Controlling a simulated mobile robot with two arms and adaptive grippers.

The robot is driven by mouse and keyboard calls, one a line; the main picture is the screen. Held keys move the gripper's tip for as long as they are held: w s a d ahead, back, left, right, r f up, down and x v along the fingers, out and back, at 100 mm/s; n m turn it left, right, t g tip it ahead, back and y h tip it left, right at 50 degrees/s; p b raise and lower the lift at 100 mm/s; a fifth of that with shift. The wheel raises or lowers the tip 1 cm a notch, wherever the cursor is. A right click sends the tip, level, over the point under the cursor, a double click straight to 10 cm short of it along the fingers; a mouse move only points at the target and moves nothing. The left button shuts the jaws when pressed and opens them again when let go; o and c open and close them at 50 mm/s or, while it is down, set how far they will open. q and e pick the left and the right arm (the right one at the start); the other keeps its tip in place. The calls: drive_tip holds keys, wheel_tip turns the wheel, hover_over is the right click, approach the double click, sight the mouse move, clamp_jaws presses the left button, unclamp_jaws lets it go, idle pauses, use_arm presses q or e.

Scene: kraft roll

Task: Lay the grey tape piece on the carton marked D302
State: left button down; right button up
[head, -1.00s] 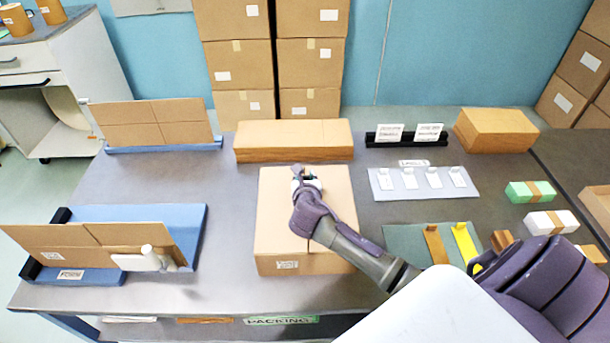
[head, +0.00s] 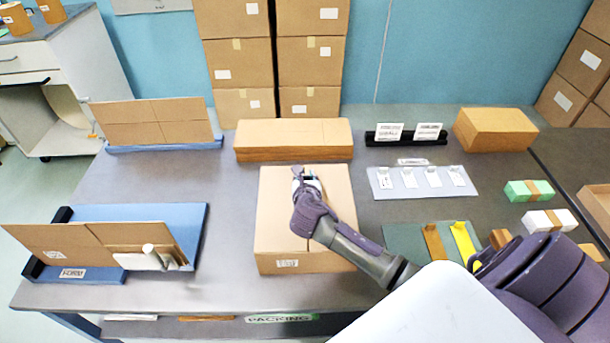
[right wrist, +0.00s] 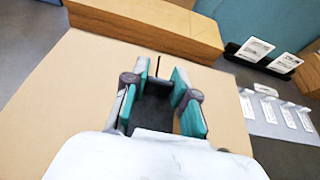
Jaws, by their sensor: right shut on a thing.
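A closed brown carton (head: 275,225) lies in the middle of the table, with a white label (head: 287,263) on its front side, too small to read. My right gripper (head: 306,178) is over the far part of its top. In the right wrist view the gripper (right wrist: 158,90) is shut on a dark grey piece, apparently the grey tape piece (right wrist: 153,114), seen between its teal-padded fingers. The carton top (right wrist: 60,105) spreads beneath. I cannot tell whether the piece touches it. My left gripper is not in view.
A stack of flat cardboard (head: 293,154) lies behind the carton. A green-grey mat (head: 402,238) with brown and yellow tape pieces (head: 463,242) is to the right, below a light tray of white tags (head: 385,193). A blue fixture (head: 190,225) holds cardboard at left.

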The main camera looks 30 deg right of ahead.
idle(0.3)
drive_tip(key=o, duration=1.4)
drive_tip(key=shift+c, duration=0.2)
drive_tip(key=shift+r, duration=0.1)
wheel_tip(320, 180, up, 7)
drive_tip(key=p, duration=0.8)
drive_tip(key=shift+p, duration=0.3)
